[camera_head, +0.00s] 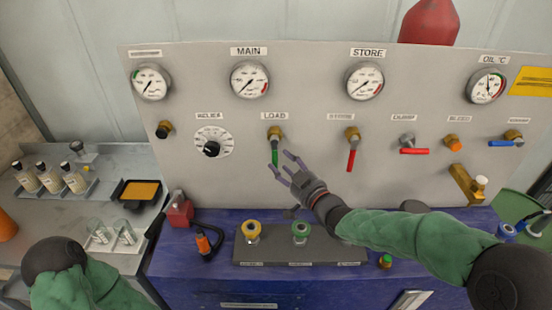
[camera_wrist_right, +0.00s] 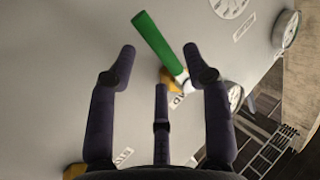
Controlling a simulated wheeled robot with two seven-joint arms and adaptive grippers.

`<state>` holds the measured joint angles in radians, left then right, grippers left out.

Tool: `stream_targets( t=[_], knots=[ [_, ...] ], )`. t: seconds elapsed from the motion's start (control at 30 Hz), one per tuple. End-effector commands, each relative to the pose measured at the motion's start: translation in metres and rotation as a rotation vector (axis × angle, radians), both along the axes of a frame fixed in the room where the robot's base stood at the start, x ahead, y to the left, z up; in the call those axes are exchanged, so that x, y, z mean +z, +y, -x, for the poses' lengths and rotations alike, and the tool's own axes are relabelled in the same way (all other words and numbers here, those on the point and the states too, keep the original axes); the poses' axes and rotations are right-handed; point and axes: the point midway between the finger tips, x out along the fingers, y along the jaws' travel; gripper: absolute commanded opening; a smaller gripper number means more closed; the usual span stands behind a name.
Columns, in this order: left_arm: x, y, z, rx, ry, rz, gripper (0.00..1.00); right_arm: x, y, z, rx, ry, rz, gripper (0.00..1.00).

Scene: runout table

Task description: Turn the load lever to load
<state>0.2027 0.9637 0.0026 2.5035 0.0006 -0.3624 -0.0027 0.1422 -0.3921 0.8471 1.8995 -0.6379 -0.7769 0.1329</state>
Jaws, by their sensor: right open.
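The load lever (camera_head: 275,153) has a green handle that hangs straight down from its brass valve under the LOAD label (camera_head: 274,116). In the right wrist view the green lever (camera_wrist_right: 157,42) lies beyond the fingertips, slanting, its lower part between them. My right gripper (camera_head: 288,165) is open and empty, just right of and below the lever. I see no clear contact with the lever. My left gripper is out of view; only part of my left arm shows at the lower left.
The red store lever (camera_head: 351,160) hangs to the right, with the red dump lever (camera_head: 414,151) beyond it. A selector dial (camera_head: 211,149) is to the left. Below, a dark block (camera_head: 270,255) with yellow and green fittings stands on the blue bench (camera_head: 190,275).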

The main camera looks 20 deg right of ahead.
Motion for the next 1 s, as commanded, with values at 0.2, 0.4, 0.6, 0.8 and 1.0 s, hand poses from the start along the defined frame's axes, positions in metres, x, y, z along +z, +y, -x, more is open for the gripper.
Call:
stream_targets(
  t=[0.2,0.4,0.6,0.8,1.0],
  knots=[
    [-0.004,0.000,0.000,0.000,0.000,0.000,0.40,-0.001,0.010,-0.029,0.001,0.000,0.001,0.50],
    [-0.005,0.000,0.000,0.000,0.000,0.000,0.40,0.000,0.013,-0.040,0.000,-0.001,0.000,0.50],
    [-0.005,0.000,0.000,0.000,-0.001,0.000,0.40,0.000,0.013,-0.041,0.000,-0.001,0.000,0.50],
    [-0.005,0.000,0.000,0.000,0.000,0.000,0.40,0.000,0.013,-0.041,0.000,0.000,0.001,0.16],
    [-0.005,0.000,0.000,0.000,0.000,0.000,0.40,0.000,0.013,-0.041,0.000,0.000,0.001,0.00]
  ],
)
